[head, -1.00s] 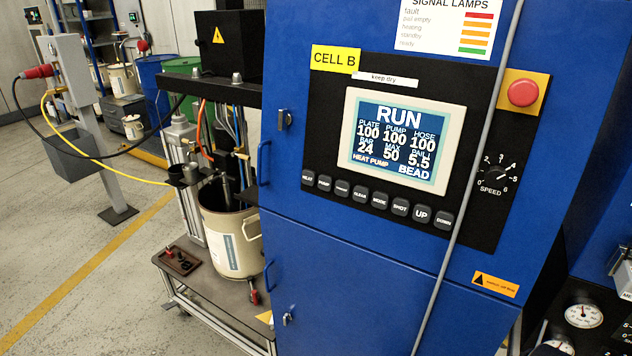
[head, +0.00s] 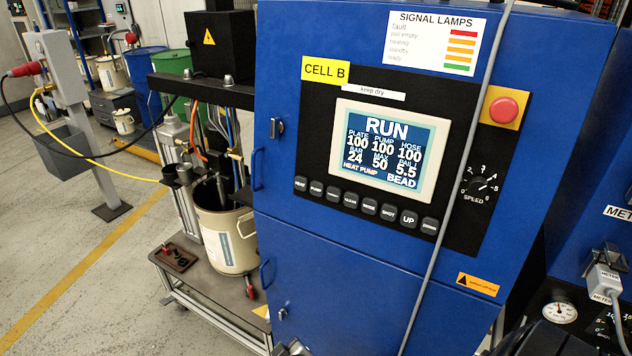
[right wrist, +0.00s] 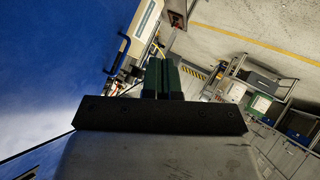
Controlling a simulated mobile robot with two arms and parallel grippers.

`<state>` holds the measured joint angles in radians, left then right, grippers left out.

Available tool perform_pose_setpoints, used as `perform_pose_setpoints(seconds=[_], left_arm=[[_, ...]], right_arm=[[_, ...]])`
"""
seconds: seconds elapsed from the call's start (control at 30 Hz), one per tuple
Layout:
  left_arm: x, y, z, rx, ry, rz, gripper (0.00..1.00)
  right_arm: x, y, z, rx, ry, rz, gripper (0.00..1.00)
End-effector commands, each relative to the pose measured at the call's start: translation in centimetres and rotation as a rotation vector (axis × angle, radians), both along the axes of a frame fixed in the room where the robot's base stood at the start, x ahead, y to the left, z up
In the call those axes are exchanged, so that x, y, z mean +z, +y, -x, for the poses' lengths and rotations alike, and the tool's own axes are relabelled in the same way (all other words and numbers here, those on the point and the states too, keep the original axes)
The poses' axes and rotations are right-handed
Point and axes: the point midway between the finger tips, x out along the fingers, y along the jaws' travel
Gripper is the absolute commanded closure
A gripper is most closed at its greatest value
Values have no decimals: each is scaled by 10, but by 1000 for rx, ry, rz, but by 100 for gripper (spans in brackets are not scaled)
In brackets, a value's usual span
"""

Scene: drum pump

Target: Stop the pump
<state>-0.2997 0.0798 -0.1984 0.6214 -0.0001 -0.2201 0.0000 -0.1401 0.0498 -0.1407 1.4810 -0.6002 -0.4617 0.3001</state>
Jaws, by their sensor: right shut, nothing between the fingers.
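The blue pump cabinet (head: 375,260) fills the middle of the head view. Its screen (head: 384,152) reads RUN, with HEAT PUMP and BEAD below. A row of dark buttons (head: 368,206) runs under the screen; one near its left end is labelled PUMP (head: 316,188). A red mushroom button (head: 503,110) sits on a yellow plate at the panel's upper right, above the SPEED knob (head: 480,186). My right gripper (right wrist: 162,66) is shut and empty in the right wrist view, in front of the floor and beside the blue cabinet side (right wrist: 55,70). My left gripper is not in view.
A grey cable (head: 462,170) hangs down across the cabinet front, between screen and red button. A pail (head: 222,240) stands on the pump trolley at left. A gauge (head: 560,312) and grey connector (head: 603,280) are at lower right. Open floor lies at far left.

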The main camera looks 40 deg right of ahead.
Motion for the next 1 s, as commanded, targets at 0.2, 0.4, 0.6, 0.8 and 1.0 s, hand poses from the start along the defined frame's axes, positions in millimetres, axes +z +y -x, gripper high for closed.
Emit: perform_pose_setpoints(seconds=[0.2,0.4,0.6,0.8,1.0], left_arm=[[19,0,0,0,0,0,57],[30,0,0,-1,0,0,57],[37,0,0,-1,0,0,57],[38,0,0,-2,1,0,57],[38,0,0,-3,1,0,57]], right_arm=[[155,-15,-48,-80,-292,65,100],[284,-32,-53,-178,-540,109,100],[363,-46,-39,-256,-703,128,100],[387,-50,-32,-283,-757,133,100],[387,-50,-32,-283,-757,133,100]])
